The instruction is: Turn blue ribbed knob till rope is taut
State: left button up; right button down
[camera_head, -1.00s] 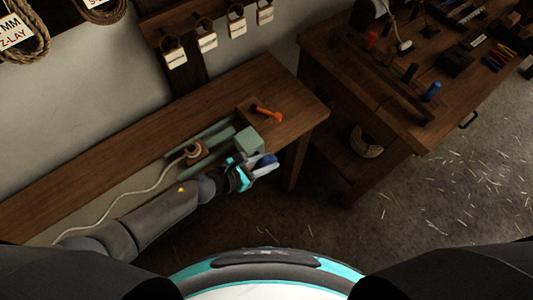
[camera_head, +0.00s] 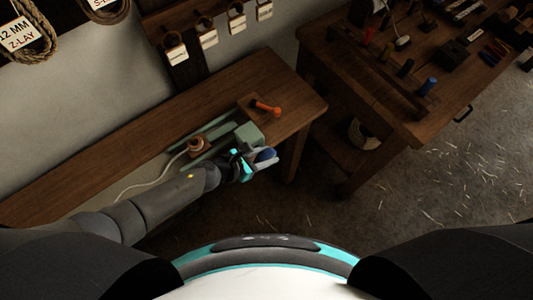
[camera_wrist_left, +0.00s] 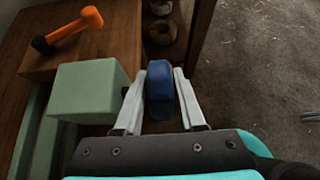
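The blue ribbed knob (camera_wrist_left: 160,85) stands between the two pale fingers of my left gripper (camera_wrist_left: 160,78) in the left wrist view. The fingertips lie close along both its sides and appear shut on it. In the head view the knob (camera_head: 266,154) shows at the end of my left gripper (camera_head: 262,160), at the bench's front edge. A green block (camera_wrist_left: 88,92) sits beside it, part of a green-railed device (camera_head: 215,134). A pale rope (camera_head: 150,183) runs left from a wooden piece on the device and curves; my arm hides part of it. My right gripper is not in view.
An orange-handled tool (camera_head: 265,107) lies on a small wooden board at the bench's right end. A second table (camera_head: 350,75) with tools stands to the right, past a gap. Straw-strewn floor (camera_head: 440,180) is open in front.

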pick_arm(q)
jog(key=shift+o, duration=1.4)
jog(key=p+v, duration=0.3)
jog(key=v, duration=1.2)
